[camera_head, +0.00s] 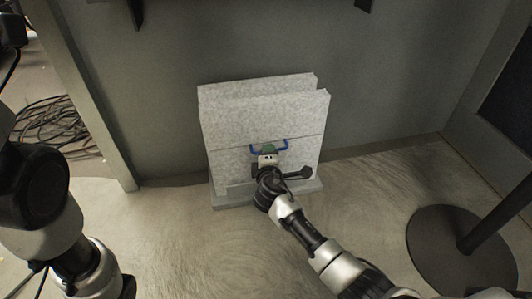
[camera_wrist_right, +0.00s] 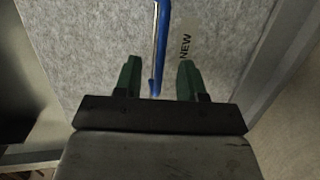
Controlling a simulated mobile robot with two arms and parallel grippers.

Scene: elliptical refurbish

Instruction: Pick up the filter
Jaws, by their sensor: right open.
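Two grey speckled filter panels stand upright side by side, one behind the other. The front filter (camera_head: 225,155) carries a blue handle (camera_head: 252,148) and also fills much of the right wrist view (camera_wrist_right: 80,45), where a "NEW" label (camera_wrist_right: 187,45) shows. My right gripper (camera_head: 268,151) is in front of the front filter at the handle. In the right wrist view its green fingers (camera_wrist_right: 158,75) are open, with the blue handle (camera_wrist_right: 161,40) between them and a gap on each side. My left arm is at the left edge; its gripper is out of view.
The filters stand in a low light-grey holder (camera_head: 235,202) on the floor, close to a grey wall (camera_head: 210,45). Cables (camera_head: 45,125) lie beyond an opening at left. A round dark stand base (camera_head: 435,250) is at right. Floor between is clear.

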